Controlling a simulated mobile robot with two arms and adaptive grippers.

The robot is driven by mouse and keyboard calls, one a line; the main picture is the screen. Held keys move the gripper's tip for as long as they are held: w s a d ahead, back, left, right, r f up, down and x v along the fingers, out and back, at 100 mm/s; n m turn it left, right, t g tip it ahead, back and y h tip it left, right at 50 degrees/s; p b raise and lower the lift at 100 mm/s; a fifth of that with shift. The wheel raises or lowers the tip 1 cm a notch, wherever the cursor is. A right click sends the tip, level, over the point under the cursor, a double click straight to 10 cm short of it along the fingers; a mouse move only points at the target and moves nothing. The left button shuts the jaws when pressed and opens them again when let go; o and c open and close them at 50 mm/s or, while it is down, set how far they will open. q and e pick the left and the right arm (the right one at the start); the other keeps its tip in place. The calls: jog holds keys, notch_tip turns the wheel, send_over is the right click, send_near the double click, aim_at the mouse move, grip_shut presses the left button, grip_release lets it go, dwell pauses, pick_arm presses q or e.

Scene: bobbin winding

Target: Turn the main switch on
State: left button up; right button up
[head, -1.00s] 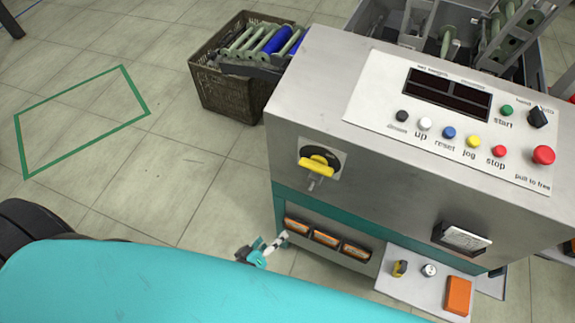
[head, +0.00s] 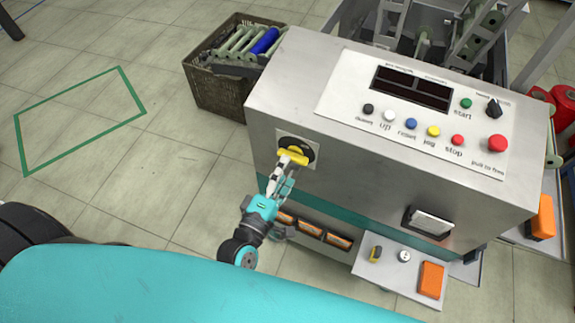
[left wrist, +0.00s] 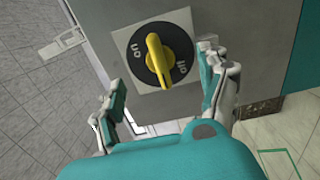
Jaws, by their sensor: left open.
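The main switch (head: 296,151) is a black round dial with a yellow handle on a square plate, on the machine's grey front panel. In the left wrist view the yellow handle (left wrist: 158,60) stands nearly upright in the picture, between the "on" mark at left and the "off" mark at right. My left gripper (head: 284,174) is just below the switch in the head view. In the left wrist view my left gripper (left wrist: 163,84) is open and empty, its fingers spread to either side of the dial's lower part. I see no clear contact. My right gripper is not in view.
The machine's sloped top panel (head: 330,95) carries several coloured buttons and a dark display. A crate of bobbins (head: 207,85) stands behind at left. A small shelf (head: 385,277) holds an orange box (head: 431,280). The floor at left is clear, with a green outline (head: 70,85).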

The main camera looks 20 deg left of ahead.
aim_at(291, 161)
pick_arm(q)
jog(key=shift+w+d, duration=0.1)
jog(key=shift+w, duration=1.25)
jog(key=shift+w, duration=0.5)
grip_shut()
